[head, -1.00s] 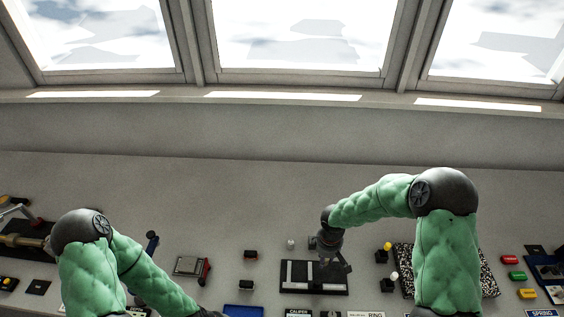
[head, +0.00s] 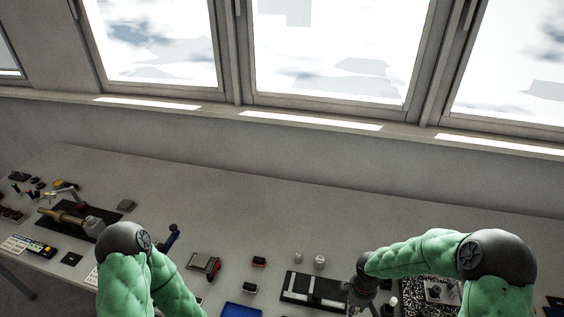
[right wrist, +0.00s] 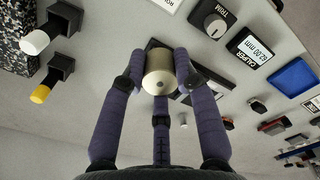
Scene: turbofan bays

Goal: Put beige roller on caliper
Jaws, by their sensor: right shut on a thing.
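My right gripper (right wrist: 159,82) is shut on the beige roller (right wrist: 159,78), a short cylinder with a small hole in its end face, in the right wrist view. In the head view this gripper (head: 361,304) is at the right end of a black base with pale bars (head: 298,294), which may be the caliper; the roller cannot be made out there. A readout marked CALIPER 62.00 mm (right wrist: 251,52) shows in the right wrist view. My left arm enters the head view at lower left, with its gripper out of view.
Two small pale cylinders (head: 319,262) stand behind the black base. Small black blocks (head: 259,262), a red-edged device (head: 204,264) and a blue tray (head: 240,311) lie to its left. A TRIM knob (right wrist: 213,25) and white- and yellow-tipped parts (right wrist: 42,94) show in the wrist view.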

